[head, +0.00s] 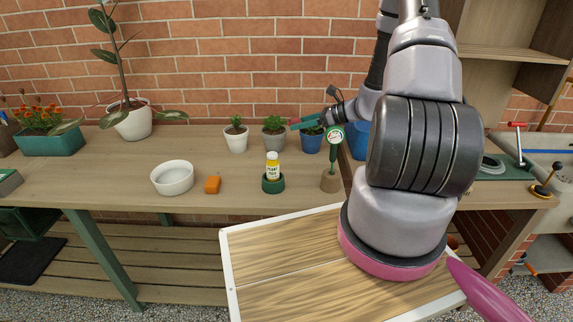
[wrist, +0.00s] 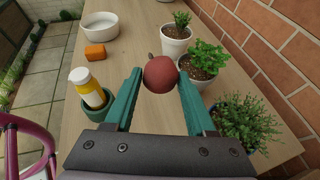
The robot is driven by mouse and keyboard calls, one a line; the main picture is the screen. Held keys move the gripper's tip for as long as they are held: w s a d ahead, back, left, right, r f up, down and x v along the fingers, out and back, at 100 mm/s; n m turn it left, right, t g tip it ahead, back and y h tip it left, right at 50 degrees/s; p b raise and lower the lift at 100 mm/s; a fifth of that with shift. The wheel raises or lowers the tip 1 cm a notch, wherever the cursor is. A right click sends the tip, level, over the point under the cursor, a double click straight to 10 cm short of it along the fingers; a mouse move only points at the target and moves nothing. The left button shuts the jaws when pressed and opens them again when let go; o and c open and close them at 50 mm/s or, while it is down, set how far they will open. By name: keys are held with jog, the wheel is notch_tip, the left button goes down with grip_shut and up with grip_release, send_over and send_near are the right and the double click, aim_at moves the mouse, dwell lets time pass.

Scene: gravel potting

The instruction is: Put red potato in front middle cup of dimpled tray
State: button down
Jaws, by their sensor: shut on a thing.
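A round, dark red potato (wrist: 160,74) is pinched between the teal fingertips of my gripper (wrist: 160,78) in the wrist view. The gripper holds it over the wooden bench, near the small potted plants. In the head view one teal finger of my gripper (head: 303,124) shows in front of the potted plants at the back of the bench. The potato cannot be made out there. I cannot make out the dimpled tray or its cups in either view; my arm covers part of the bench at the right.
On the bench (head: 110,170) stand a white bowl (head: 172,178), an orange block (head: 212,185), a yellow-white bottle (head: 273,166) in a green holder (head: 273,184), and several potted plants. A round gauge (head: 335,136) rises from a brown base. A brick wall (head: 220,60) closes the back.

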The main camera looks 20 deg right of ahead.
aim_at(299, 167)
notch_tip(299, 167, down, 16)
jog(key=shift+r, duration=0.25)
jog(key=shift+f, duration=0.15)
jog(key=shift+c, duration=1.1)
grip_release()
